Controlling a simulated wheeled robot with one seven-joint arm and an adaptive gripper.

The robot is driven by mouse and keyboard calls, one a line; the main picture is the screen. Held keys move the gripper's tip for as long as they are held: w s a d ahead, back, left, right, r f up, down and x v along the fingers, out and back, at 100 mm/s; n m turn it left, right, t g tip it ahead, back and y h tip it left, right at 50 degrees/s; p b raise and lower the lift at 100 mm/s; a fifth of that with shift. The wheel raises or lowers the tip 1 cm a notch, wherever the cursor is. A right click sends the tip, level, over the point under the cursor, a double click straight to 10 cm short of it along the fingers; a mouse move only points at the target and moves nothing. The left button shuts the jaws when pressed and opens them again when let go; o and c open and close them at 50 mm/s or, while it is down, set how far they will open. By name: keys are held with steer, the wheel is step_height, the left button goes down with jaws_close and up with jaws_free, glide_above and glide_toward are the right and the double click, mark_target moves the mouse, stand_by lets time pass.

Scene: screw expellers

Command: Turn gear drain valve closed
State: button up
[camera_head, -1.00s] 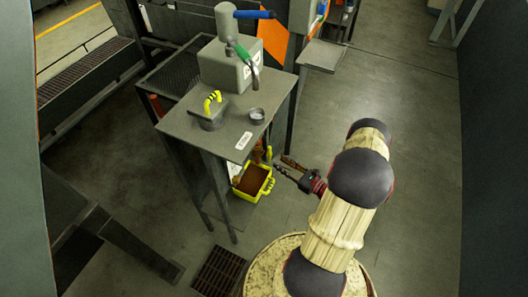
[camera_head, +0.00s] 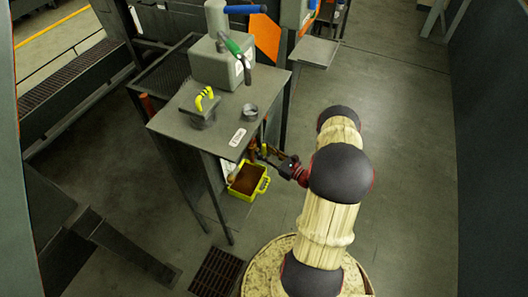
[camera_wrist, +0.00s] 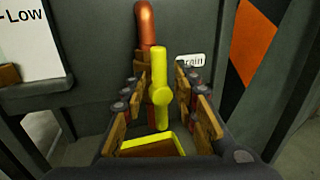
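The yellow drain valve handle (camera_wrist: 159,90) stands upright in the middle of the wrist view, in front of a copper pipe (camera_wrist: 146,25). A partly hidden label (camera_wrist: 190,60) ending in "rain" is to its right. My gripper (camera_wrist: 160,105) is open, with one finger on each side of the handle and a visible gap on both sides. In the head view my gripper (camera_head: 268,156) is beside the table's right side, below the top. The yellow valve handle (camera_head: 264,150) is small and partly hidden there.
A yellow bin (camera_head: 263,186) with brown contents sits below the valve and shows in the wrist view (camera_wrist: 180,141). The metal table (camera_head: 170,122) stands close left of my gripper. The floor to the right is clear.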

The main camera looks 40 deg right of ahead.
steer(key=shift+c, duration=1)
jaws_close()
